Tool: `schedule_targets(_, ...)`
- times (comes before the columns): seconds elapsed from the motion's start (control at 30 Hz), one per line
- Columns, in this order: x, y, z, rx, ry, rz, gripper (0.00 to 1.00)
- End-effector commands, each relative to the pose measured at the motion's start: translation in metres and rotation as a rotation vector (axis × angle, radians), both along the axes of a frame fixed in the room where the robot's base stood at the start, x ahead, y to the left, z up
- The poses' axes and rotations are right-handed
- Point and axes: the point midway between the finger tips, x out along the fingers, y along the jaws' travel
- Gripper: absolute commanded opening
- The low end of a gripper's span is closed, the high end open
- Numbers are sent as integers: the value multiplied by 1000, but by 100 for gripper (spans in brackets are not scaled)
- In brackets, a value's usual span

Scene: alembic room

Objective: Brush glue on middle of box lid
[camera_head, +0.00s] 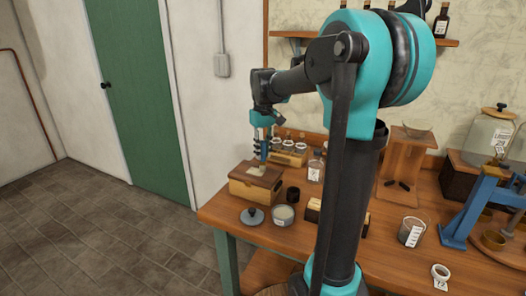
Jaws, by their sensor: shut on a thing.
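The wooden box (247,190) stands at the left end of the workbench, with its darker brown lid (271,176) on top. A pale patch shows on the middle of the lid. My arm hides part of the bench to the right of the box.
In front of the box are a grey round lid (252,216) and an open jar (284,215), with a small dark cup (293,194) beside them. A rack of jars (288,152) stands behind. A blue press (470,210) is at the right.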

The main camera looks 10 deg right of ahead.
Motion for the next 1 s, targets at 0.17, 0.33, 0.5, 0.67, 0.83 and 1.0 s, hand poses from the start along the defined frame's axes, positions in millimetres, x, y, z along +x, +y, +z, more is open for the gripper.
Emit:
schedule_targets(0.17, 0, 0, -2, 0, 0, 0, 0)
schedule_targets(0.33, 0, 0, -5, 0, 0, 0, 0)
schedule_targets(0.5, 0, 0, -7, 0, 0, 0, 0)
schedule_targets(0.67, 0, 0, -9, 0, 0, 0, 0)
schedule_targets(0.83, 2, 2, -9, 0, 0, 0, 0)
schedule_targets(1.0, 6, 8, -8, 0, 0, 1, 0)
